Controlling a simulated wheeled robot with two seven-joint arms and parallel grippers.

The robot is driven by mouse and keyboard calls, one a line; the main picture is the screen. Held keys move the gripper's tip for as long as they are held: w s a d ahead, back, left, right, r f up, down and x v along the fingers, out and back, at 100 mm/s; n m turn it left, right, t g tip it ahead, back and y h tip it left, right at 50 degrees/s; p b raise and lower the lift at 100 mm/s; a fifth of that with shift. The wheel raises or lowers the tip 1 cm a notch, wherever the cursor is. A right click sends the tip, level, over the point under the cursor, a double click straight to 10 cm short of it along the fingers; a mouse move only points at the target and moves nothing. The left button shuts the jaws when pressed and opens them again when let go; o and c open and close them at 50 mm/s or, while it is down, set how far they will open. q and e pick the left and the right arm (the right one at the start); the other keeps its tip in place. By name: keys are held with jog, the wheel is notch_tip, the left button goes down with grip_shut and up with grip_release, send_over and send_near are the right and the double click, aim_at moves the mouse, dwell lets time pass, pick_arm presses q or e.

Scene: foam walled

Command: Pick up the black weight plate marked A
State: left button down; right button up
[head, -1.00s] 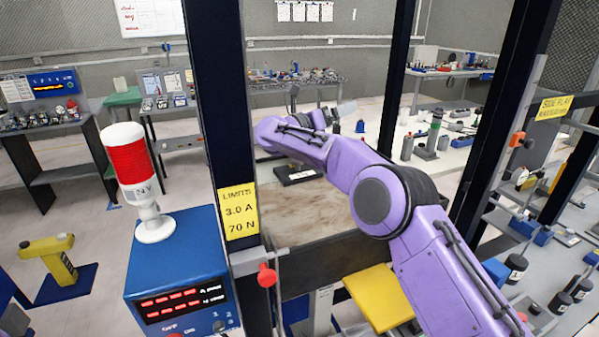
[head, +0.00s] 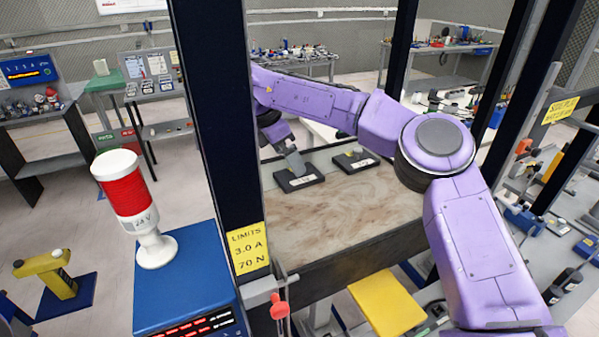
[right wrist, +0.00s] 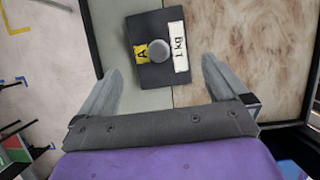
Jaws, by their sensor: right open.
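In the right wrist view, the black weight plate marked A (right wrist: 151,72) lies flat, with a yellow A label, a white "1 kg" label and a round grey knob in its middle. My open right gripper (right wrist: 160,65) has one finger on each side of the plate, apart from it. In the head view, my right gripper (head: 294,162) points down over the left of two black plates (head: 308,182), partly covering it. Its letter is not readable there. My left gripper is not in view.
A second black plate (head: 370,165) lies to the right on the same brown-topped bench (head: 345,215). A dark upright post (head: 215,120) with a yellow limits sign stands in front at left. A blue box with a red-and-white beacon (head: 130,195) stands beside it.

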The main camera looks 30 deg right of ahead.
aim_at(286, 179)
jog(key=p+x, duration=0.2)
jog(key=x, duration=0.3)
jog(key=shift+p, duration=0.3)
jog(key=shift+s+d+f, duration=0.1)
jog(key=shift+d+f, duration=0.1)
jog(key=shift+d, duration=0.05)
jog(key=shift+a, duration=0.15)
jog(key=c, duration=1.6)
jog(key=shift+r, duration=0.1)
jog(key=shift+c, duration=0.7)
